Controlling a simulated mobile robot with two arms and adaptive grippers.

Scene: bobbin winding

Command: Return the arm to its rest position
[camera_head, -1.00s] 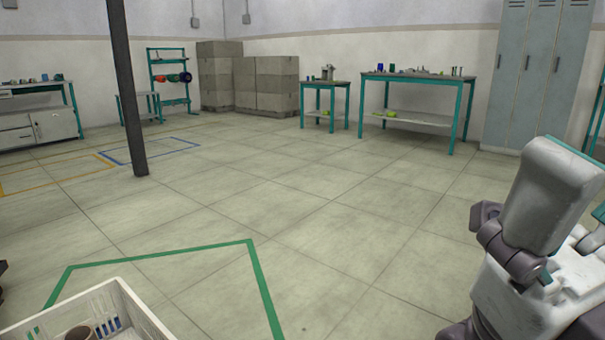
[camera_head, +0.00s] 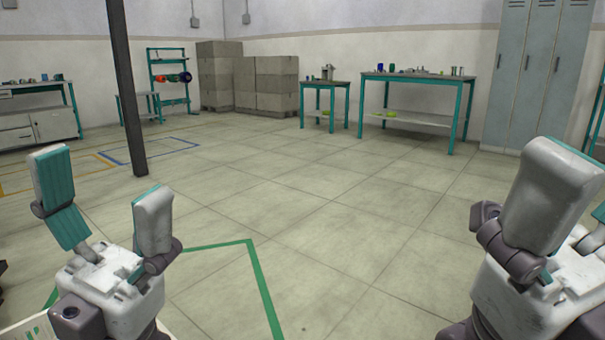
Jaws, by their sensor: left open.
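My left gripper (camera_head: 101,180) stands at the lower left with its two fingers pointing up and spread apart. It is open and nothing shows between the fingers. It is in front of a white crate (camera_head: 30,330), and only a small part of the crate shows at the bottom edge. My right gripper (camera_head: 550,190) is at the lower right, also pointing up. One finger shows in full and the rest is cut off by the picture's edge, so its opening cannot be judged.
A green floor outline (camera_head: 262,290) lies between the grippers. A dark post (camera_head: 127,90) stands at the left. A teal-legged bench (camera_head: 418,76), a smaller table (camera_head: 325,84), stacked boxes (camera_head: 265,85) and grey lockers (camera_head: 535,75) are far off. The middle floor is clear.

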